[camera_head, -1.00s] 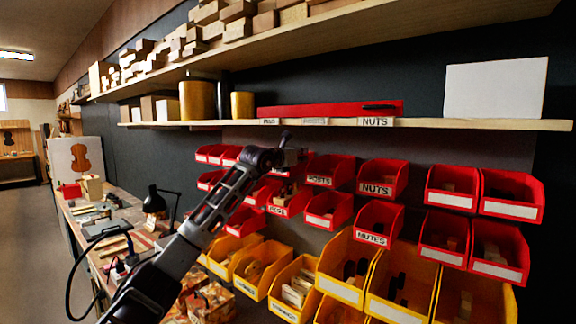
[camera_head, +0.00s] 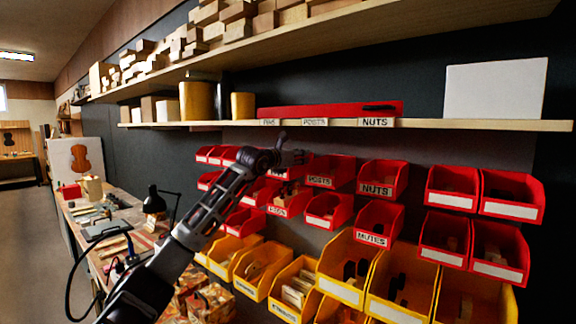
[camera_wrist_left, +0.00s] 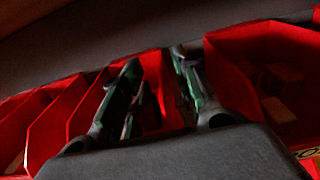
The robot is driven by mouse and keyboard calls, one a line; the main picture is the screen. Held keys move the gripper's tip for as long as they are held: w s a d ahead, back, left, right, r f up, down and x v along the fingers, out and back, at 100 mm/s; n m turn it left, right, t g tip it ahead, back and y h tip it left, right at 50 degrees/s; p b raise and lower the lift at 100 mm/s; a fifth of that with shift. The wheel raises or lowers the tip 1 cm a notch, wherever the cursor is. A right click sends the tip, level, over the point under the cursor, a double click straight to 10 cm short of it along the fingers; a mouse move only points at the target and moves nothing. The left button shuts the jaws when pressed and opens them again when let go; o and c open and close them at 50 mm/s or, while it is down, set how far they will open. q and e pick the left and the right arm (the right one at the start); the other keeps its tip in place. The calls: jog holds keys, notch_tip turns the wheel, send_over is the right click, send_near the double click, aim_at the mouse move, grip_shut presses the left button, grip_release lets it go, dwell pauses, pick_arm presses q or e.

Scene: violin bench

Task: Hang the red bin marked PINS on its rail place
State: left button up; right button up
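My left gripper (camera_head: 303,157) is at the upper row of red bins, just left of the red bin marked POSTS (camera_head: 320,171). In the left wrist view its two fingers (camera_wrist_left: 160,95) stand apart, with dark red surfaces showing between and behind them. A red bin (camera_head: 284,173) shows partly behind and below the gripper; its label is hidden, so I cannot tell whether it is the PINS bin. A small label on the shelf edge (camera_head: 269,122) seems to read PINS, above this spot. My right gripper is not in view.
The NUTS bin (camera_head: 382,179) and MUTES bin (camera_head: 379,223) hang to the right. Yellow bins (camera_head: 341,267) fill the rows below. The wooden shelf (camera_head: 480,124) runs close above the gripper. A workbench (camera_head: 98,222) with a lamp stands at left.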

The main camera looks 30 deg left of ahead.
pick_arm(q)
jog(key=s, duration=1)
jog(key=shift+s+a+r, duration=0.2)
jog(key=shift+a+r, duration=0.05)
jog(key=shift+r, duration=0.05)
dwell(0.8)
